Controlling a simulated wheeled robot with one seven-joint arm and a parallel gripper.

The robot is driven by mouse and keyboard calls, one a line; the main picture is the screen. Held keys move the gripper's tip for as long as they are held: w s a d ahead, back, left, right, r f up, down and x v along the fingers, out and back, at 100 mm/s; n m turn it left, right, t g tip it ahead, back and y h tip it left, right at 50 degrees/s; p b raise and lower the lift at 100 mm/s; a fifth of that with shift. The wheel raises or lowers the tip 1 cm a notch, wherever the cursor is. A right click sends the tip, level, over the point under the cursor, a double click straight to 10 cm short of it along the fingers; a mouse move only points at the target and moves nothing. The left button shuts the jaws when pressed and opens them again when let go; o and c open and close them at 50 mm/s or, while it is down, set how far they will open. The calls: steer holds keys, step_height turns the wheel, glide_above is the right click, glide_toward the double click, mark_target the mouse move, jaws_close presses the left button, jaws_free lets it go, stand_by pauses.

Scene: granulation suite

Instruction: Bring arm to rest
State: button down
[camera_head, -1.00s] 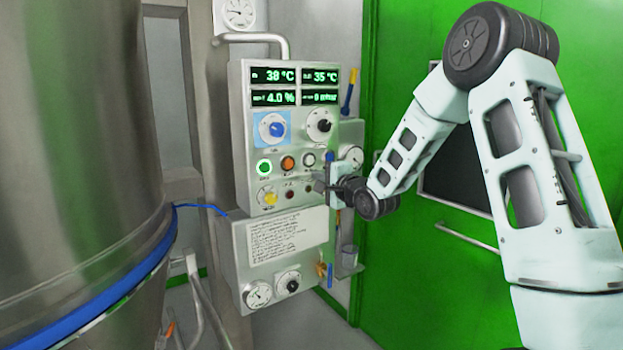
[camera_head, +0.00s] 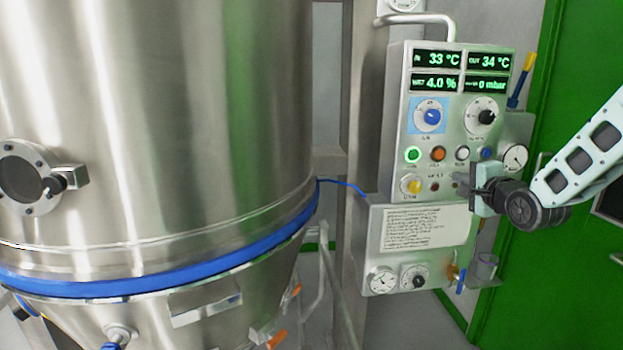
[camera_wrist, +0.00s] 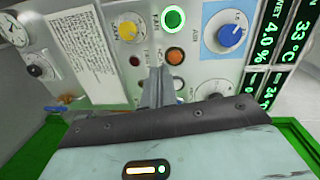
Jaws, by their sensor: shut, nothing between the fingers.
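My gripper (camera_head: 462,183) is at the right in the head view, in front of the control panel (camera_head: 398,120). In the wrist view, my gripper's fingers (camera_wrist: 157,85) are together with nothing between them. They point at the panel's buttons and cover part of that area. A lit green button (camera_wrist: 173,18), an orange button (camera_wrist: 175,56) and a yellow knob (camera_wrist: 128,29) show close by. Whether the fingertips touch the panel cannot be told. My forearm reaches in from the right edge of the head view.
A large steel vessel (camera_head: 150,120) with a blue band (camera_head: 150,286) fills the left. A lower box (camera_head: 375,250) with gauges and a printed label hangs under the panel. A green door (camera_head: 575,60) stands behind at right. A blue tube (camera_head: 342,184) runs between vessel and panel.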

steer(key=s+a+f+n+g+y, duration=0.1)
steer(key=s+a+f+n+g, duration=0.4)
steer(key=s+a, duration=0.5)
steer(key=s+a+f+n+g+y, duration=0.15)
steer(key=s+a+n+g, duration=0.25)
steer(key=s+a+n, duration=0.65)
steer(key=s+a+f+n+g+h, duration=0.1)
steer(key=s+a+n+g, duration=0.2)
steer(key=s, duration=0.8)
steer(key=s+a+f+n+g+h, duration=0.2)
steer(key=s+a+n+g, duration=0.1)
steer(key=s, duration=0.7)
steer(key=shift+s+n+g, duration=0.4)
steer(key=shift+n+g, duration=0.5)
steer(key=shift+n, duration=0.25)
